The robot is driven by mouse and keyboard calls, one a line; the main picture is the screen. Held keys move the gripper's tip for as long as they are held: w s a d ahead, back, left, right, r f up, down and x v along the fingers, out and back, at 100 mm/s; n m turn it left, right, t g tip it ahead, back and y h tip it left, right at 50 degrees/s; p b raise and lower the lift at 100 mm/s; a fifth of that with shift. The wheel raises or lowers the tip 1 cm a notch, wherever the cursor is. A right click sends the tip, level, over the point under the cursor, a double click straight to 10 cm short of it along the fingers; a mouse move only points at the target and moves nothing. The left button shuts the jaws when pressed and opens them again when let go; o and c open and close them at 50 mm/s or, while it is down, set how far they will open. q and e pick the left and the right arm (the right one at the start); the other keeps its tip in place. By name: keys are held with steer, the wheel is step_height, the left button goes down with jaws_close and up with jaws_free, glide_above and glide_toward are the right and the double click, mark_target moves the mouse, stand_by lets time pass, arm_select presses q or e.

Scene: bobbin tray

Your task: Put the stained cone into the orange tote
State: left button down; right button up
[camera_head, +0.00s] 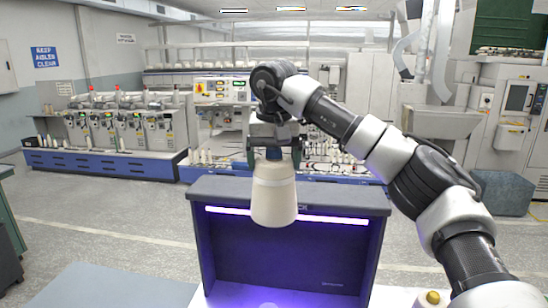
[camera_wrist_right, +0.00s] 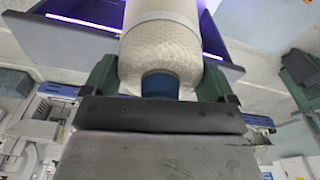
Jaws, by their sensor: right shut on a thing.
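My right gripper (camera_head: 272,152) is shut on a cream yarn cone (camera_head: 273,200). It holds the cone by its blue upper end, wide end down, in front of the upper edge of a dark inspection box. In the right wrist view the green fingers of the right gripper (camera_wrist_right: 158,84) stand on both sides of the blue tip, and the cone (camera_wrist_right: 160,48) shows a fine patterned surface. No clear stain shows on the sides that I see. The orange tote is not in view. My left gripper is not in view.
The dark box (camera_head: 345,205) stands open towards me, with a violet light strip (camera_head: 335,219) under its top edge. A yellow knob (camera_head: 433,297) is at lower right. Machines (camera_head: 115,130) line the back.

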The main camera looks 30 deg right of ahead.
step_height(320, 180, up, 7)
steer(key=p, duration=0.7)
steer(key=shift+r, duration=0.2)
steer(key=shift+r+b, duration=0.15)
steer(key=shift+b, duration=0.15)
steer(key=shift+r, duration=0.95)
